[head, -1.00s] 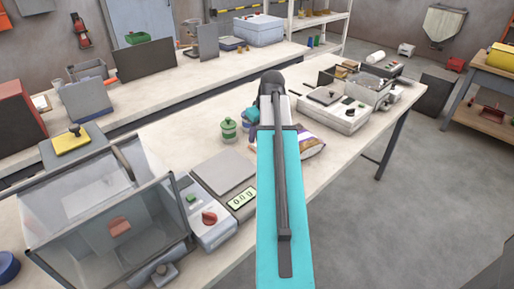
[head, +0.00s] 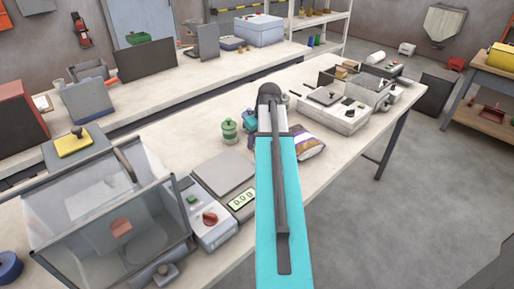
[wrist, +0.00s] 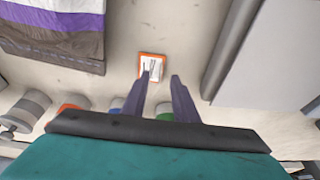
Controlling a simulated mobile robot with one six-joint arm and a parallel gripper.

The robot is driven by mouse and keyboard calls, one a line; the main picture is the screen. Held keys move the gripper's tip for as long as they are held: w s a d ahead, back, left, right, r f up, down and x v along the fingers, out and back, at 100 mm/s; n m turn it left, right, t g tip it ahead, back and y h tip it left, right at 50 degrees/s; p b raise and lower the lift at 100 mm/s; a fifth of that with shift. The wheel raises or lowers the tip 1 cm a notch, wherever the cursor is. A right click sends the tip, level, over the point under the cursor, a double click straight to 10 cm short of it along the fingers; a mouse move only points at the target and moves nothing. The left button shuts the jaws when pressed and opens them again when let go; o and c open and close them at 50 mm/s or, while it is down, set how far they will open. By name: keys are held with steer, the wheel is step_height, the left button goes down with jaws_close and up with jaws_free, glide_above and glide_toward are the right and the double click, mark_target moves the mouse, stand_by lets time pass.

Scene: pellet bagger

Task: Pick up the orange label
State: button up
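The orange label (wrist: 152,67), a small white-centred card with an orange border, lies flat on the pale bench top in the wrist view. My gripper (wrist: 161,76) is open, its two dark fingers apart and pointing toward the label. The left fingertip overlaps the label's lower part in the picture; the right fingertip is just right of it. I see nothing held between the fingers. I cannot tell the height of the fingertips above the bench. In the head view I cannot make out the label, and my arm hides part of the bench there.
A bag with a purple stripe (head: 308,145) lies right of my arm, and shows upper left in the wrist view (wrist: 60,25). A scale (head: 222,174) stands on the left. A green-lidded jar (head: 230,130) stands behind it. Bare bench surrounds the label.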

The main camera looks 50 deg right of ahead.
steer(key=shift+x, duration=0.9)
steer(key=shift+c, duration=0.3)
jaws_close()
